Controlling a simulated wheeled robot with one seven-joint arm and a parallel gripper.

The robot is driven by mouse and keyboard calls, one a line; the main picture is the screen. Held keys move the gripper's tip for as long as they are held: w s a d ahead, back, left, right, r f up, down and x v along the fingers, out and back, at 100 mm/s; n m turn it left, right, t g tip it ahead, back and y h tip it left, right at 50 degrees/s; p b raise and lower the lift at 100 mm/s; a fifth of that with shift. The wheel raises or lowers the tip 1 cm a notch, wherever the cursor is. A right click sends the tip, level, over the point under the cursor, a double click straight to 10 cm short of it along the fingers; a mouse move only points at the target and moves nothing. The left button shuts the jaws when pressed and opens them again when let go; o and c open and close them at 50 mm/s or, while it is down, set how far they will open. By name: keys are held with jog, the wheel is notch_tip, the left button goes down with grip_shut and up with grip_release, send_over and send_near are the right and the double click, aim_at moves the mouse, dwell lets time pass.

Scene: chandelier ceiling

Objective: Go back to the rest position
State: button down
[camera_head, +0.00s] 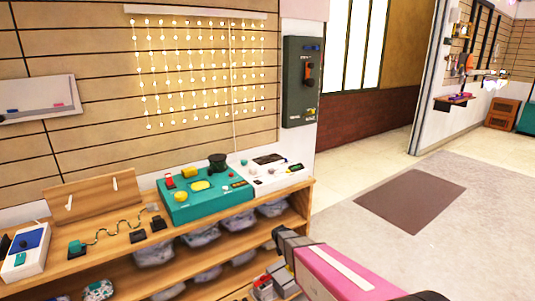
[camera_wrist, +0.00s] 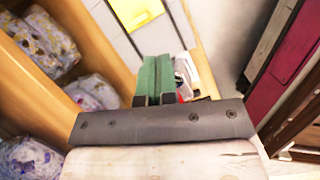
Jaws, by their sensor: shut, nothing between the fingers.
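My gripper shows in the wrist view (camera_wrist: 153,100) as two dark fingertips close together above a grey bar; it is shut and empty. In the head view, my pink and grey arm enters at the bottom right, in front of the right end of the wooden shelf unit (camera_head: 297,205).
A teal control box (camera_head: 208,208) and a white panel (camera_head: 272,178) stand on the shelf top, with a curved wire piece (camera_head: 115,231) to their left. Wrapped bags (camera_head: 237,222) fill the shelves below. A grey switch box (camera_head: 300,82) hangs on the wall. Floor is clear around the brown mat (camera_head: 411,200).

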jog(key=s+d+r+m+g+y, duration=0.1)
jog(key=s+d+r+m, duration=0.2)
jog(key=s+r+m, duration=0.6)
jog(key=s+d+r+m+g+y, duration=0.1)
jog(key=s+d+r+m, duration=0.3)
jog(key=s+r+m, duration=0.5)
notch_tip(320, 180, up, 4)
jog(key=m+y, duration=0.1)
jog(key=m, duration=0.1)
jog(key=shift+s+d+f+m, duration=0.15)
jog(key=shift+s+f+m, duration=0.1)
jog(key=shift+m, duration=0.15)
